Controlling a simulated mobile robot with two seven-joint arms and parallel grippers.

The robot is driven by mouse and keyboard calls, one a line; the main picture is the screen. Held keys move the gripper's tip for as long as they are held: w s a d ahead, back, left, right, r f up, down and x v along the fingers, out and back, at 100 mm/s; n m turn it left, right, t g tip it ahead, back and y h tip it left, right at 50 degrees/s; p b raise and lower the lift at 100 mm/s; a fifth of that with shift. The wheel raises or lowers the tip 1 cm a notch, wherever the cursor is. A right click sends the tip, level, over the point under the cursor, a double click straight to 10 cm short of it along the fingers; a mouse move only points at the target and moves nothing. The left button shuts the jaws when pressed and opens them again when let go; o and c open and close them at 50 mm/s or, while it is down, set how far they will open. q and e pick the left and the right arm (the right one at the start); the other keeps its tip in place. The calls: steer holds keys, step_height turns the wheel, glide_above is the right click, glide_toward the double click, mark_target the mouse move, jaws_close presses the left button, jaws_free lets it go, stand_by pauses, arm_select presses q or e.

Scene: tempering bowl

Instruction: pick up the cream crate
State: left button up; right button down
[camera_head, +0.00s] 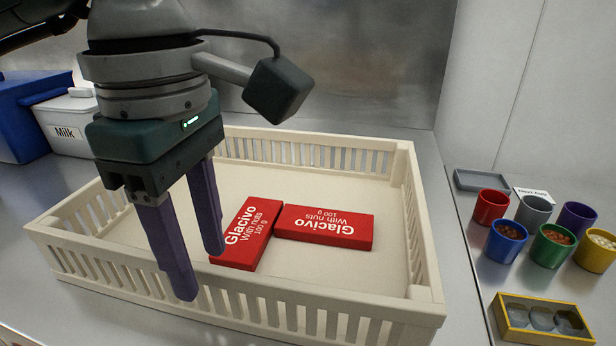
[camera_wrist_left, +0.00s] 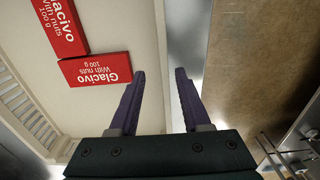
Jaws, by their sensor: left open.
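The cream crate (camera_head: 305,307), a low open box with slatted walls, stands on the metal counter. Two red Glacivo bars lie flat in it, the left bar (camera_head: 247,232) angled and the right bar (camera_head: 323,227) crosswise. My left gripper (camera_head: 201,275) is open and points down at the crate's front wall. One finger shows in front of that wall and the other on its inner side. In the left wrist view the crate's pale wall runs between the spread fingers (camera_wrist_left: 160,73). Whether either finger touches it I cannot tell. My right gripper is not in view.
Several coloured cups, including a green cup (camera_head: 553,246), stand right of the crate, with a yellow-framed tray (camera_head: 543,319) in front and a grey tray (camera_head: 481,180) behind. A white Milk container (camera_head: 70,127) and a blue box (camera_head: 25,115) stand back left.

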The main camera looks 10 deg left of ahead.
mark_target(208, 315)
arm_select(q)
steer(key=f, duration=0.4)
steer(key=shift+s+a, duration=0.3)
steer(key=shift+s, duration=0.1)
steer(key=shift+f, duration=0.3)
steer(key=shift+w, duration=0.1)
steer(key=shift+c, duration=0.3)
jaws_close()
steer(key=shift+d+r, duration=0.1)
steer(key=shift+r, duration=0.05)
